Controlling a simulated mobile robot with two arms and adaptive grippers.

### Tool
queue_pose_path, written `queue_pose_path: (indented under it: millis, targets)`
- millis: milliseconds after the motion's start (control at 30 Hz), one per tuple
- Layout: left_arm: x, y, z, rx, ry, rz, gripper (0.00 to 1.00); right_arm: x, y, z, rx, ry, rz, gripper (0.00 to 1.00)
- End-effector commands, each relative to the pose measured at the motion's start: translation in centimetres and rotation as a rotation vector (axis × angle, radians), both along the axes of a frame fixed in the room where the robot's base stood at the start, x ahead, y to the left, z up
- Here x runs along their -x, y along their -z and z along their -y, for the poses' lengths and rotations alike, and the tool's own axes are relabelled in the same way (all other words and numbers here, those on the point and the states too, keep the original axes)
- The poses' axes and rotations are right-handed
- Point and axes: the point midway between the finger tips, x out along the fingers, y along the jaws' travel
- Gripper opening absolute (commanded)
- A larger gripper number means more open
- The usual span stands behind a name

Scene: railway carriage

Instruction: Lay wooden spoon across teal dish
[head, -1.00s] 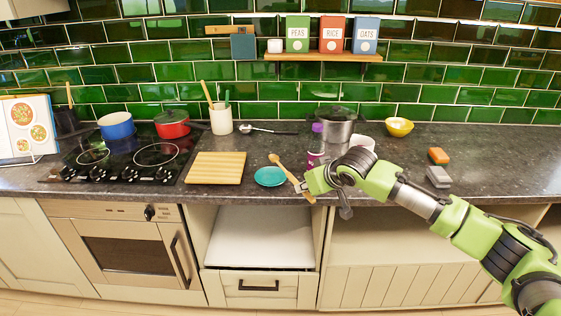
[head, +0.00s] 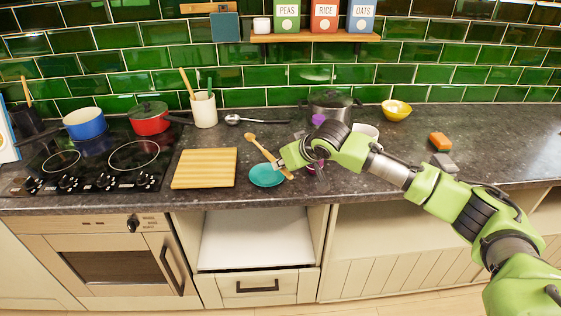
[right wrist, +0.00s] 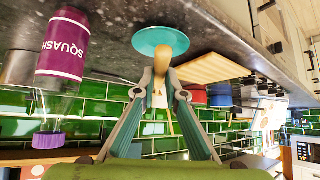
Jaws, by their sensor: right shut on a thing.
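The wooden spoon (head: 262,149) is held by my right gripper (head: 283,162), which is shut on it. The spoon slants from upper left to lower right, its lower end by the right rim of the teal dish (head: 265,177). The dish lies on the dark counter near its front edge. In the right wrist view the spoon (right wrist: 165,58) sits between the fingers (right wrist: 160,95) and overlaps the dish (right wrist: 150,38) in the picture. I cannot tell whether they touch. My left gripper is not in view.
A wooden board (head: 204,168) lies left of the dish. A squash bottle (right wrist: 64,45) with a purple cap stands close to my right gripper. A grey pot (head: 331,106), a white bowl (head: 366,131) and a metal ladle (head: 250,120) are behind.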

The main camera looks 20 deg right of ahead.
Motion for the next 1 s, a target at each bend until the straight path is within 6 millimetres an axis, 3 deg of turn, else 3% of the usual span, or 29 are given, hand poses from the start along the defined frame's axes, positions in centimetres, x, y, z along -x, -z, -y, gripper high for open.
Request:
queue_pose_path:
  millis: [100,267,533,1000]
  targets:
    - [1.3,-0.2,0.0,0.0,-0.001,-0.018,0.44,0.0,-0.1,0.0,0.0,0.0,0.0,0.0]
    - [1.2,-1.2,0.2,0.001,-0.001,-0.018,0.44,0.1,-0.2,-0.1,0.0,0.0,-0.002,0.0]
    - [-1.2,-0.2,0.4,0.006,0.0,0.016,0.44,0.1,2.3,0.0,0.0,0.001,-0.001,0.0]
    - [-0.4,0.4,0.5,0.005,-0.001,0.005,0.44,0.1,5.6,0.0,0.001,0.001,-0.001,0.0]
